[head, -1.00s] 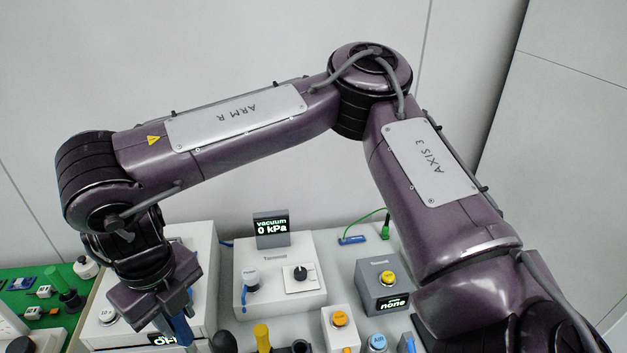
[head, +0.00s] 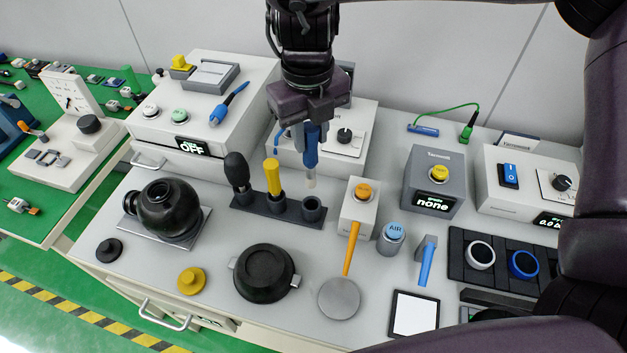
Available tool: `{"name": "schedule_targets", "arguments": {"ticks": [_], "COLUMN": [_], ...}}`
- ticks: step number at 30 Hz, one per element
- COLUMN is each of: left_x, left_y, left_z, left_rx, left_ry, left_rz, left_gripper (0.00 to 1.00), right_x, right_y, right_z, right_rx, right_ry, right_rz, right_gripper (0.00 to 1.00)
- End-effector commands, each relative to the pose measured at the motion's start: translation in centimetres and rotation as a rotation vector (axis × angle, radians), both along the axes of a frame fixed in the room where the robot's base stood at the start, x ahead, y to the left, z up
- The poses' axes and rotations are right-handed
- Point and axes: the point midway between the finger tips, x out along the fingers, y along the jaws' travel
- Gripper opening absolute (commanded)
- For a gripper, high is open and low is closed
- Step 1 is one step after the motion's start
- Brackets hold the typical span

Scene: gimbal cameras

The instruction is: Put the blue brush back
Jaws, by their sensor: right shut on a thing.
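The blue brush (head: 310,149) is upright in my right gripper (head: 304,126), which is shut on it. Its pale tip (head: 311,182) points down. A dark rack (head: 262,206) stands below on the bench. Its left holder has a black-handled tool (head: 237,171), its middle holder a yellow-handled tool (head: 273,177), and its right holder (head: 313,208) looks empty. In the head view the brush tip appears just above this right holder, apart from it; the exact depth offset is hard to tell. My left gripper is not in view.
A white box with an orange button (head: 361,203) stands right of the rack. A black round flask (head: 168,208) is to the left and a black lidded pot (head: 265,273) in front. A white device (head: 345,160) stands behind the brush.

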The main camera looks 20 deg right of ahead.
Motion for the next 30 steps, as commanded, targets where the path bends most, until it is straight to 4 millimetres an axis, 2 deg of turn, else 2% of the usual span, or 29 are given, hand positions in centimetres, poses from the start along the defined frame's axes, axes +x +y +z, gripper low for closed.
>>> {"name": "schedule_targets", "arguments": {"ticks": [1, 6, 14, 18, 22, 30], "left_x": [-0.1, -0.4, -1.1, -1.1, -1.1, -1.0], "left_y": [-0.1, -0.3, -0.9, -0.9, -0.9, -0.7], "left_z": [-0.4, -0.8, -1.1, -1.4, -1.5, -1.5], "left_rx": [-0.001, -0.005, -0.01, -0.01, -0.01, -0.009], "left_ry": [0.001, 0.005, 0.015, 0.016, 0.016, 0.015], "left_rz": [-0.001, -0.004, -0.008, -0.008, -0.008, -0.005], "left_gripper": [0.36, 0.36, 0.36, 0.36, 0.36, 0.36], "right_x": [-0.1, -0.1, -0.1, -0.1, 0.0, 0.0], "right_y": [0.0, 0.0, 0.0, 0.0, 0.0, 0.0], "right_z": [-1.8, -5.5, -7.9, -10.1, -11.0, -11.0], "right_rx": [0.001, 0.001, 0.001, 0.0, 0.001, 0.0], "right_ry": [0.008, 0.004, 0.002, 0.003, 0.0, -0.001], "right_rz": [0.0, -0.001, -0.001, -0.002, -0.002, -0.001], "right_gripper": [0.0, 0.0, 0.0, 0.0, 0.0, 0.0]}}
